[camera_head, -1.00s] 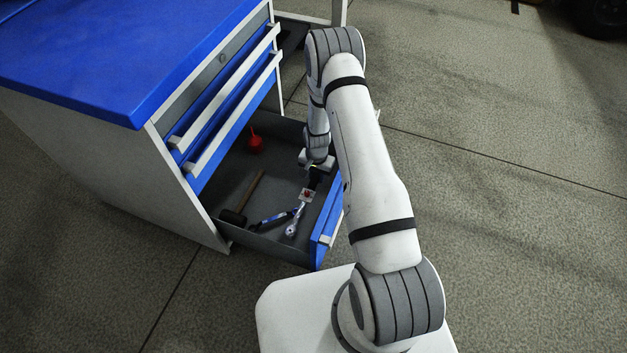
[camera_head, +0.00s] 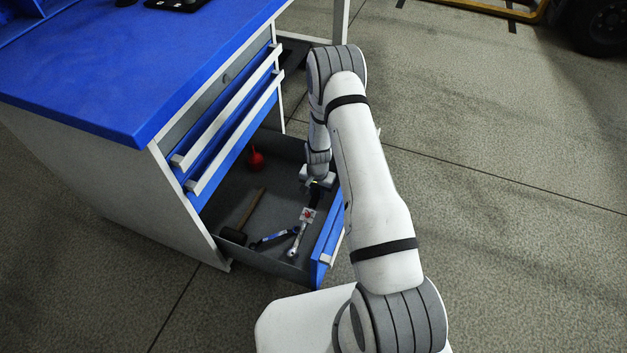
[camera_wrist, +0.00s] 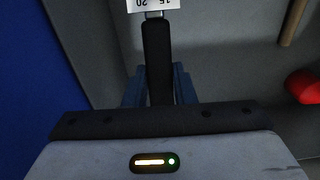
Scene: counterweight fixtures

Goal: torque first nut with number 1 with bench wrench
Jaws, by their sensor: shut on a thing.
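The bench wrench (camera_head: 300,236) shows in the head view inside the open bottom drawer, with a silver head and shaft and a white label (camera_head: 307,215). Its black handle (camera_wrist: 157,50) shows in the wrist view, running up from my gripper to a numbered white label (camera_wrist: 152,5). My gripper (camera_wrist: 158,88) is shut on this handle, one blue-grey finger on each side. In the head view my gripper (camera_head: 316,188) is down at the drawer's right side. Whether the wrench touches the drawer floor, I cannot tell. No nut with number 1 is visible.
The drawer (camera_head: 228,190) also holds a hammer (camera_head: 250,212), a blue-and-black tool (camera_head: 270,239) left of the wrench and a red object (camera_head: 256,160). The drawer front (camera_head: 328,242) stands close to my gripper. The blue-topped cabinet (camera_head: 140,60) rises on the left.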

